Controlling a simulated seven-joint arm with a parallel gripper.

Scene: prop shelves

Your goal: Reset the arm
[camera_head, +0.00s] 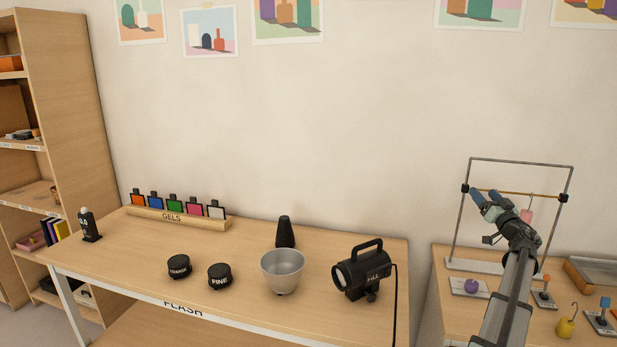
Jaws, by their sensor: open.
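My gripper (483,203) is at the right of the head view, raised above the right-hand table (437,275). Its two blue-tipped fingers point up and to the left, apart from each other, with nothing visible between them. The fingers appear in front of the metal frame (456,220) that stands on that table. My arm reaches up from the bottom edge and hides part of the table and frame.
A pink piece (526,217) hangs from the frame's bar. Small props, including a yellow weight (565,328) and purple ball (471,286), surround my arm. The left table holds a black lamp (363,272), grey bowl (283,268) and gels rack (175,217).

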